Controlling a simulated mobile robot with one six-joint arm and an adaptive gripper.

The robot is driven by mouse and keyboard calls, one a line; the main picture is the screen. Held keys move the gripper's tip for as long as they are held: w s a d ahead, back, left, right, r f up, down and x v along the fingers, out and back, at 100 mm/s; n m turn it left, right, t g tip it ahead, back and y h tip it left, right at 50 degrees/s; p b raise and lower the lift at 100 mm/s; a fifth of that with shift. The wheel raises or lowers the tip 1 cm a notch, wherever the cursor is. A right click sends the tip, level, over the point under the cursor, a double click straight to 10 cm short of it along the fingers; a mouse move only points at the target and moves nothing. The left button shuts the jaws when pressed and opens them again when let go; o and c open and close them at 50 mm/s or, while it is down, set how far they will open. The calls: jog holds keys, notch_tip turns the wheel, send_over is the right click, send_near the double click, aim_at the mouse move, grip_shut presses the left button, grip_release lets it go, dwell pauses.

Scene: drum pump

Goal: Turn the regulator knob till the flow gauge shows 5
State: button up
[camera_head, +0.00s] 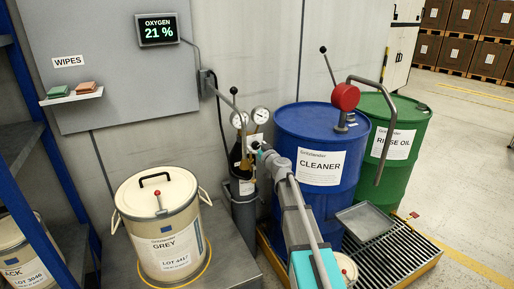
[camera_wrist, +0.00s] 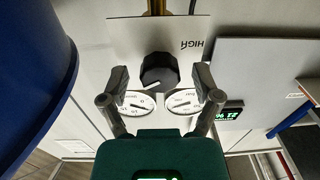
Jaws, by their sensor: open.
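The dark faceted regulator knob (camera_wrist: 159,73) with a white pointer line shows in the wrist view, in front of a pale plate marked HIGH (camera_wrist: 195,44), which appears upside down. My gripper (camera_wrist: 161,77) is open, with one finger on each side of the knob and gaps between. Two round gauges, a left one (camera_wrist: 138,103) and a right one (camera_wrist: 182,102), sit just below the knob in this view. In the head view the gauges (camera_head: 239,119) (camera_head: 260,115) stand above the gas cylinder (camera_head: 237,156). Their readings are too small to tell. My gripper (camera_head: 260,150) hides the knob there.
A blue CLEANER drum (camera_head: 310,145) with a red hand pump (camera_head: 345,97) stands close to the right of my gripper. A green RINSE OIL drum (camera_head: 408,140) is beyond it. A cream GREY drum (camera_head: 160,230) stands left. An oxygen display (camera_head: 157,29) hangs on the wall panel.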

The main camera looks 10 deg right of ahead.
jog(key=shift+s, duration=0.1)
jog(key=v, duration=1.1)
jog(key=shift+s, duration=0.35)
jog(key=s+a+f+n+g+y, duration=0.2)
jog(key=s+a+f+g+y, duration=0.1)
jog(key=s+a+f+g, duration=0.7)
jog(key=s+d+f+m+g+h, duration=0.2)
jog(key=s+f+m+g+h, duration=0.15)
jog(key=s, duration=0.55)
jog(key=s+d+f+m+g+h, duration=0.2)
jog(key=s+f+g+h, duration=0.25)
jog(key=s, duration=0.35)
notch_tip(320, 180, up, 21)
jog(key=p, duration=2.1)
jog(key=shift+a+t+p, duration=0.15)
jog(key=shift+t+p, duration=0.15)
jog(key=shift+s, duration=0.1)
